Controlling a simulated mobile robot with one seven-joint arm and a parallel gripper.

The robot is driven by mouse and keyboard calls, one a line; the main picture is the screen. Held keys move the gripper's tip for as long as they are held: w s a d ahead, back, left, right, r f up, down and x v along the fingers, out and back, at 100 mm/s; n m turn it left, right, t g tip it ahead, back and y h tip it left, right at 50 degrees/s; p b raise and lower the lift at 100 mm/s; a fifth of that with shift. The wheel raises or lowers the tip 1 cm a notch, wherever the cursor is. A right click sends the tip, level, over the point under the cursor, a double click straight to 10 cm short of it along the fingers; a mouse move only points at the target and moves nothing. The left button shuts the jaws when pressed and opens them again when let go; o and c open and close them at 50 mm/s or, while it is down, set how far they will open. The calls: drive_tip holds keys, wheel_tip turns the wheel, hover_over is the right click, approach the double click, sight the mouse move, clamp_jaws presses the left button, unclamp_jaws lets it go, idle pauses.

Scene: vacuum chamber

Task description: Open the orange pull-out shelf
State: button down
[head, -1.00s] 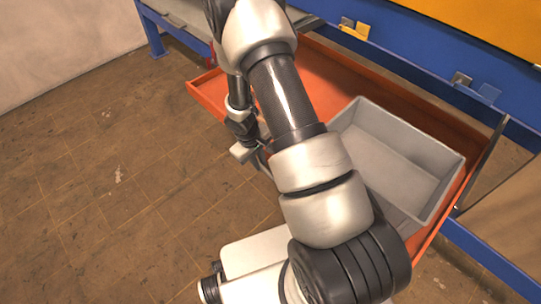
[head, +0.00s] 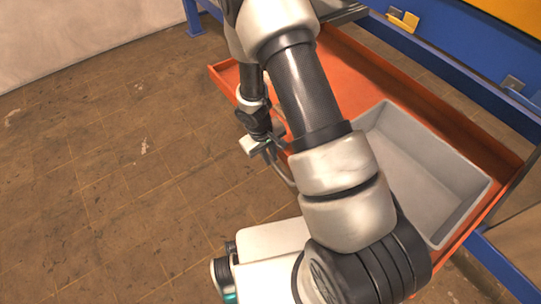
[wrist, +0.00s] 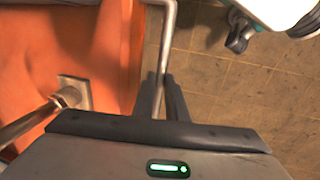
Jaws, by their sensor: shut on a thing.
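The orange pull-out shelf (head: 360,68) extends out of the blue frame in the head view, and its orange front panel (wrist: 95,45) fills the left of the wrist view. A grey metal handle bar (wrist: 166,40) runs along that front, with a square mounting plate (wrist: 75,92) on the panel. My gripper (wrist: 162,82) is shut on the handle bar, its two dark fingers on either side of it. In the head view my gripper (head: 262,146) is low at the shelf's front edge, and my arm hides part of the shelf.
A grey open bin (head: 420,165) sits on the shelf's right part and looks empty. The blue frame (head: 450,62) stands behind, with a yellow bracket (head: 403,20) on it. The brown tiled floor (head: 110,165) in front of the shelf is clear.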

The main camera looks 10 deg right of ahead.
drive_tip(key=c, duration=1.8)
unclamp_jaws()
drive_tip(key=shift+o, duration=0.2)
drive_tip(key=a+r+p, duration=0.1)
drive_tip(key=r+p, duration=0.1)
drive_tip(key=r, duration=0.6)
drive_tip(key=s+a+r+p, duration=0.1)
drive_tip(key=a+r+p, duration=0.1)
drive_tip(key=r, duration=0.7)
drive_tip(key=shift+s+p, duration=0.15)
drive_tip(key=shift+p, duration=0.2)
drive_tip(key=shift+a, duration=0.1)
